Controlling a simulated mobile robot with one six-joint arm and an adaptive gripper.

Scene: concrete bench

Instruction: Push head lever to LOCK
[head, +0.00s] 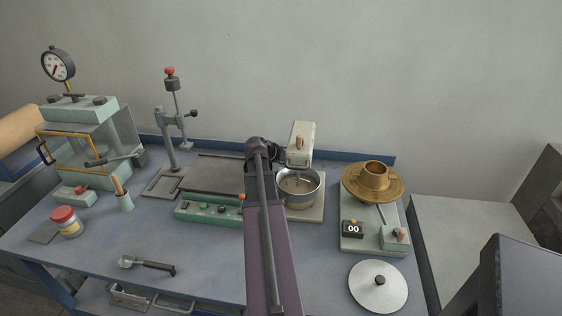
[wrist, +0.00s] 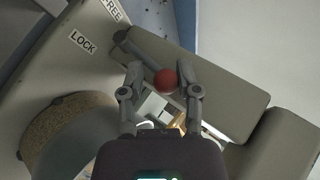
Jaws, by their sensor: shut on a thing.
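The head lever (wrist: 139,56) is a grey rod with a red ball knob (wrist: 165,81) at its end, beside the mixer head. In the wrist view my gripper (wrist: 161,70) has one finger on each side of the knob and is shut on it. The LOCK label (wrist: 83,41) and FREE label (wrist: 114,9) are on a pale surface at the upper left. The rod's far end lies near both labels; I cannot tell which it is set to. In the head view my arm reaches the left side of the cream mixer head (head: 301,138), and the lever is hidden.
A steel bowl (head: 299,188) is under the mixer head.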

